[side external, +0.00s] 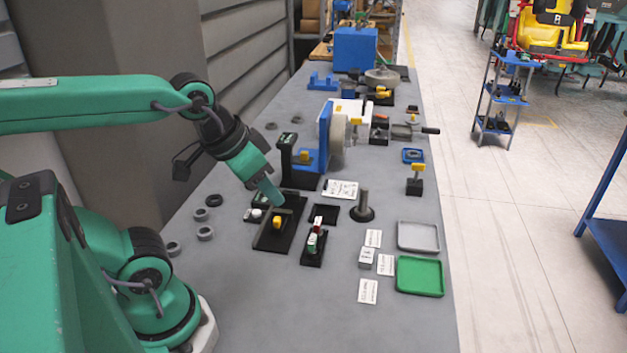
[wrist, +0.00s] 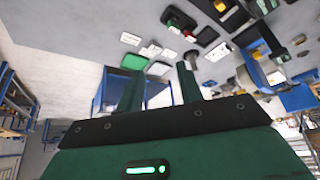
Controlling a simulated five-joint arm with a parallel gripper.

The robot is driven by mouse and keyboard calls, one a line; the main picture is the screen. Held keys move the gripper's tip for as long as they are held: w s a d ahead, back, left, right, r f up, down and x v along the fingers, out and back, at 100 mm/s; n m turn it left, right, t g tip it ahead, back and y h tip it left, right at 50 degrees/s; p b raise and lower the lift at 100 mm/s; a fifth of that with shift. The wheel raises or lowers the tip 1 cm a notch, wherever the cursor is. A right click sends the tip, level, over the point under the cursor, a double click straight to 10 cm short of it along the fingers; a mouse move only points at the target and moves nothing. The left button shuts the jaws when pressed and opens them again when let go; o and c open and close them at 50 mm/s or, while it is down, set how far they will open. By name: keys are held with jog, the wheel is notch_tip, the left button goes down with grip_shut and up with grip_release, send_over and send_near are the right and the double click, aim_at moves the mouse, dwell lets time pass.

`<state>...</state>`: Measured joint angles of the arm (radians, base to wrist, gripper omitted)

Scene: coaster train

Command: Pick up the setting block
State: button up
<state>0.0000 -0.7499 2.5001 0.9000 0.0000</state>
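A small light-grey cube with a dark mark on top (side external: 366,258), which looks like the setting block, stands on the bench among white label cards, left of the green tray. My gripper (side external: 270,195) is well up and left of this cube, pointing down over a black holder (side external: 268,240) with a yellow piece (side external: 278,222) in it. In the wrist view the two fingers of my gripper (wrist: 160,85) stand apart with nothing between them. The cube is too small to make out surely in the wrist view.
A green tray (side external: 420,259) and a grey tray (side external: 418,222) lie at the bench's right edge.

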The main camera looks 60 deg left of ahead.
jog(key=o, duration=0.4)
jog(key=shift+c, duration=0.2)
jog(key=shift+w, duration=0.1)
jog(key=m+g, duration=0.6)
jog(key=m, duration=2.2)
send_over(367, 254)
jog(key=shift+f, duration=8.3)
jog(key=shift+f, duration=0.1)
jog(key=shift+f, duration=3.75)
